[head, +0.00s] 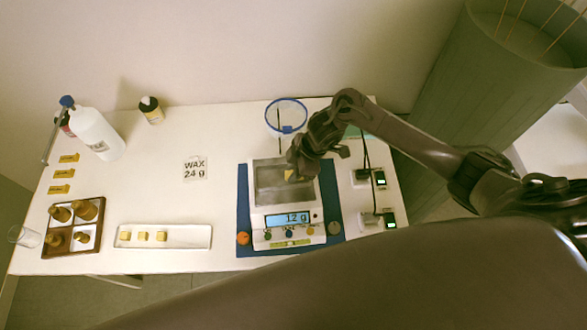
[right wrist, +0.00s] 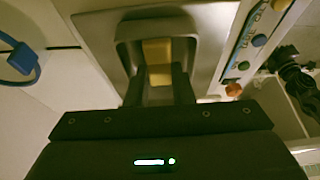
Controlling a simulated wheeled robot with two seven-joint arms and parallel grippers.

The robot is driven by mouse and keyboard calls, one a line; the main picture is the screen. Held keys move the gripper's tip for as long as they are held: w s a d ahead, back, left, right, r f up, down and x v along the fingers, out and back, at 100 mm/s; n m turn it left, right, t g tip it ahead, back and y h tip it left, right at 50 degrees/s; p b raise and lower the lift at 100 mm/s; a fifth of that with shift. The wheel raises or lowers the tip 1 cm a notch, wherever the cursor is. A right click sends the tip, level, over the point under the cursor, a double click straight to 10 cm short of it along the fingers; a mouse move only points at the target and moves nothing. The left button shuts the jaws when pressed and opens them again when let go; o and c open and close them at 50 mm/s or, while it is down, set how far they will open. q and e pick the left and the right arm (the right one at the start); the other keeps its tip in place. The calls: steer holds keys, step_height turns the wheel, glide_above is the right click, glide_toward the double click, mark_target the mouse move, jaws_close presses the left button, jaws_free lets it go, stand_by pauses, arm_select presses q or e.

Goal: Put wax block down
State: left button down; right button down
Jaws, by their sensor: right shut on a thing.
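My right gripper (head: 292,170) is shut on a small yellow wax block (head: 289,175) over the right part of the scale's metal pan (head: 270,195). In the right wrist view the yellow wax (right wrist: 157,50) shows between the fingers (right wrist: 159,76), with a second yellow patch just below it; I cannot tell whether that is a reflection or another block. Whether the block touches the pan is unclear. The scale's display (head: 290,218) reads 12 g. A card (head: 195,168) says "WAX 24 g". My left gripper is not in view.
A white tray (head: 190,237) with three yellow blocks lies left of the blue mat (head: 243,200). A blue ring (head: 286,102) is behind the scale.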

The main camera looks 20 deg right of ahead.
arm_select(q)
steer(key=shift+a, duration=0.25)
arm_select(e)
steer(key=shift+f, duration=0.1)
steer(key=c, duration=1.5)
jaws_free()
steer(key=shift+c, duration=0.2)
steer(key=shift+r, duration=0.35)
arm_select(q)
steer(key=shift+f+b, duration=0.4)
arm_select(e)
steer(key=w+v, duration=0.1)
steer(key=v, duration=1)
steer(key=shift+s+r, duration=0.3)
steer(key=shift+s, duration=0.2)
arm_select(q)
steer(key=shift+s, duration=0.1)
arm_select(e)
steer(key=shift+s+d+f, duration=0.1)
